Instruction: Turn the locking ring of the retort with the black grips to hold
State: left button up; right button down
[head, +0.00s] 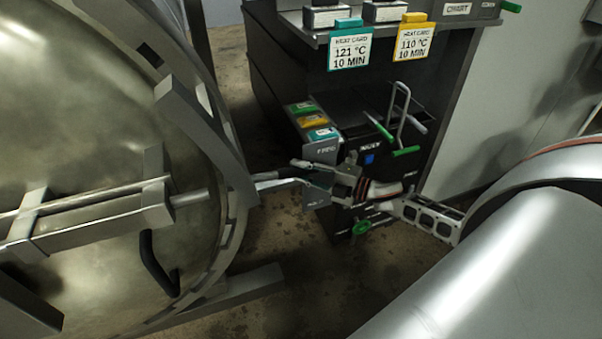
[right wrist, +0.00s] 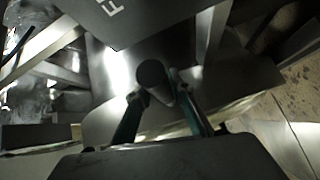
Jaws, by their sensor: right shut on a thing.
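The round retort door (head: 80,120) fills the left of the head view, with the grey locking ring (head: 234,180) around its edge. A pale metal bar (head: 270,181) sticks out from the ring to the right. My right gripper (head: 308,173) is at the outer end of this bar, shut on a black grip that its fingers mostly hide there. In the right wrist view the rounded end of the black grip (right wrist: 152,78) shows between the two fingers. My left gripper is not in view.
A black curved handle (head: 152,264) sits low on the door. A dark cabinet (head: 275,80) with heat cards (head: 350,47), coloured tags, a wire handle and a green knob (head: 362,227) stands close behind my right gripper. Bare floor shows below the gripper.

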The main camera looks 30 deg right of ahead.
pick_arm(q)
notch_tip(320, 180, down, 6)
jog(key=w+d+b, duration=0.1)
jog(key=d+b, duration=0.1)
jog(key=b, duration=1.2)
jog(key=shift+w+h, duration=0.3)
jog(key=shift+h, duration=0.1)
pick_arm(e)
jog(key=a+f+m, duration=0.1)
jog(key=a+f, duration=0.1)
jog(key=f, duration=0.8)
jog(key=a+f+m+t, duration=0.1)
jog(key=a+f, duration=0.2)
jog(key=f, duration=0.8)
jog(key=shift+w+y, duration=0.3)
jog(key=shift+w, duration=0.05)
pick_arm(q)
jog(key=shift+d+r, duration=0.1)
pick_arm(e)
jog(key=c, duration=1.9)
grip_release()
jog(key=shift+a+f, duration=0.1)
jog(key=shift+f, duration=0.05)
jog(key=shift+o, duration=0.6)
jog(key=shift+w, duration=0.1)
jog(key=shift+d+r, duration=0.25)
